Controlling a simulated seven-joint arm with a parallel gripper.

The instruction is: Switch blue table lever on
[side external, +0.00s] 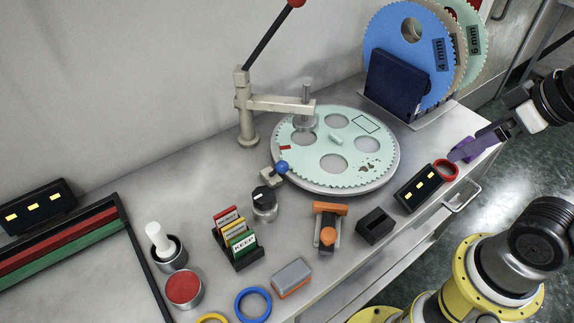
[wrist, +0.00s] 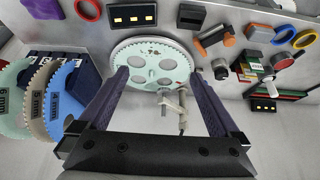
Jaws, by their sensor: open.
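The blue-knobbed lever (side external: 282,167) sits on a small pale bracket at the left front edge of the round turntable (side external: 390,180). I cannot make it out in the wrist view, where my right-hand finger covers that edge. My gripper (side external: 462,152) is at the right of the side view, past the table's right end and far from the lever. In the wrist view my gripper (wrist: 158,76) is open and empty, its two dark purple fingers wide apart, with the pale green toothed plate (wrist: 150,58) seen between them.
A post with a red-tipped handle (side external: 295,3) rises behind the turntable. A black dial (side external: 264,200) stands left of the lever. Large toothed discs (side external: 408,60) stand at the back right. A lit black box (side external: 418,188) and a red ring (side external: 446,171) lie near my gripper.

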